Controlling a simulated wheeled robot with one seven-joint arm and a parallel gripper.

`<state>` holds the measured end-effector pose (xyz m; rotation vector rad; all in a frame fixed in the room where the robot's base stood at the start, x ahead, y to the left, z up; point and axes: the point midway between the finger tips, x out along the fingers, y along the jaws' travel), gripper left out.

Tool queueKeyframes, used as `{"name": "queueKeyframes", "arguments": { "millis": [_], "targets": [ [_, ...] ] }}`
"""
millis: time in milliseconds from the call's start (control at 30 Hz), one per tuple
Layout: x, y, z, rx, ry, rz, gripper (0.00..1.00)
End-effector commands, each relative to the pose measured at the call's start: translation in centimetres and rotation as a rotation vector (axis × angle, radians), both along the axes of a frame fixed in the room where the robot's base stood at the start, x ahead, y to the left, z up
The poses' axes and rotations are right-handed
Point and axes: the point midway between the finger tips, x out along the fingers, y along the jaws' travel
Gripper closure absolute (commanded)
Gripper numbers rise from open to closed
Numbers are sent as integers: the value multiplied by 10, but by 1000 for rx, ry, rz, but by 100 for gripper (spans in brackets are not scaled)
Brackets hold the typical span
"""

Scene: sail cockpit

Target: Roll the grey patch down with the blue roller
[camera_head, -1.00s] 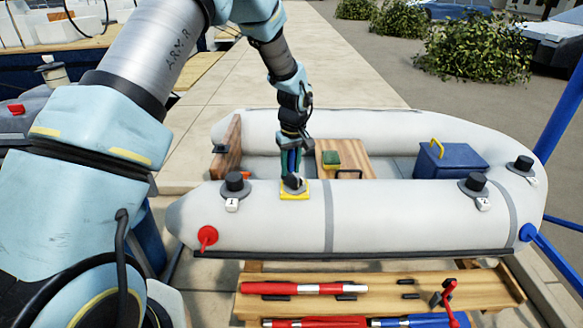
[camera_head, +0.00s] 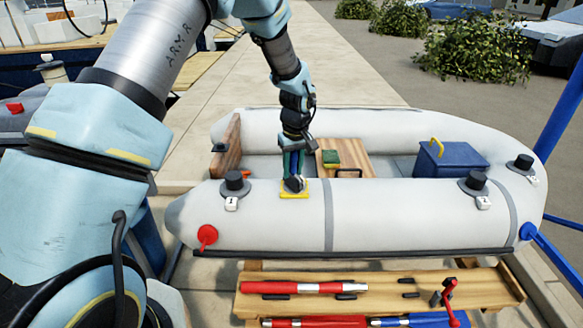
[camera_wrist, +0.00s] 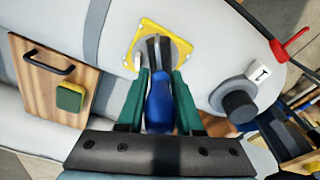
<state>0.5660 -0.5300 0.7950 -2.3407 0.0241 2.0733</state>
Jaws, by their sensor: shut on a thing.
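My gripper (camera_head: 293,166) is shut on the blue roller (camera_wrist: 160,101), whose blue handle lies between the green fingers in the wrist view. The roller's dark head is down at the grey patch (camera_head: 300,190), inside a yellow square outline on the near tube of the inflatable boat (camera_head: 400,215). The yellow outline also shows in the wrist view (camera_wrist: 184,48). The head and gripper cover much of the patch. I cannot tell how firmly the head presses on it.
A green and yellow sponge (camera_head: 331,158) lies on the wooden seat (camera_head: 356,155). A blue box (camera_head: 452,161) stands inside the boat. Black valves (camera_head: 235,182) rise from the near tube on both sides. A wooden bench (camera_head: 400,297) with red and blue tools stands in front.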

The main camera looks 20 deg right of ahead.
Motion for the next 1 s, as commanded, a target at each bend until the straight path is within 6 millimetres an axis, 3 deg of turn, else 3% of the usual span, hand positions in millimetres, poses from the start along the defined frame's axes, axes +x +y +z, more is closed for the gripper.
{"name": "queueKeyframes", "arguments": {
  "millis": [533, 1000],
  "targets": [
    [-6, 0, -1, 1, 2, 0, 100],
    [7, 0, 0, 1, 1, 2, 100]
  ]
}}
